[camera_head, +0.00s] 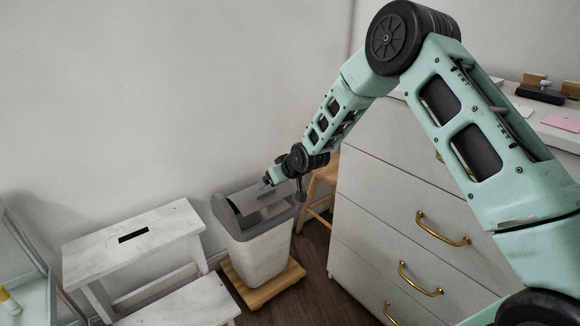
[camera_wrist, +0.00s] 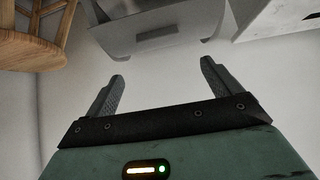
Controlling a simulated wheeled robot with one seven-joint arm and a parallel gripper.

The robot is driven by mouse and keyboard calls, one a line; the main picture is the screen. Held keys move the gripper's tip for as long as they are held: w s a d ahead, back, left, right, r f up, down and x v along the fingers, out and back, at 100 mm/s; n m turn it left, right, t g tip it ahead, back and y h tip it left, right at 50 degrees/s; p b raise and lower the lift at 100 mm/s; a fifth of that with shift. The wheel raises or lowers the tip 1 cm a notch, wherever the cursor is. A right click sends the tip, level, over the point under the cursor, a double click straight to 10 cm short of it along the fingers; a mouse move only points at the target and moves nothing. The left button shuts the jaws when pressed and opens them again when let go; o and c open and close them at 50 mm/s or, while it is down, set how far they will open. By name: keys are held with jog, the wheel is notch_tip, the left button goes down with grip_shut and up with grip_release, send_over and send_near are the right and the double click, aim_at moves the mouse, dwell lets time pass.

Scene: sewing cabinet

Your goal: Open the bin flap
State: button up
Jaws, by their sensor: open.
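A grey bin (camera_head: 258,250) stands on a low wooden base between the white step stool and the drawer cabinet. Its light grey flap (camera_head: 262,213) is in the top, with a dark curved gap at its left end; how far it is tilted is hard to tell. My gripper (camera_head: 267,183) is at the bin's top, near the back rim; contact cannot be made out. In the wrist view, my gripper (camera_wrist: 162,68) is open with nothing between its fingers. The bin (camera_wrist: 112,38) is beyond the fingertips there, cut off by the top edge.
The white step stool (camera_head: 135,236) stands left of the bin. The white cabinet (camera_head: 385,215) with brass handles is close on the right. A wooden stool (camera_head: 316,195) is behind the bin, and shows at the wrist view's upper left (camera_wrist: 35,45). The wall is close behind.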

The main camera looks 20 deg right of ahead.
jog(key=p+v, duration=0.1)
jog(key=v, duration=1)
jog(key=shift+p, duration=0.35)
jog(key=shift+r, duration=0.15)
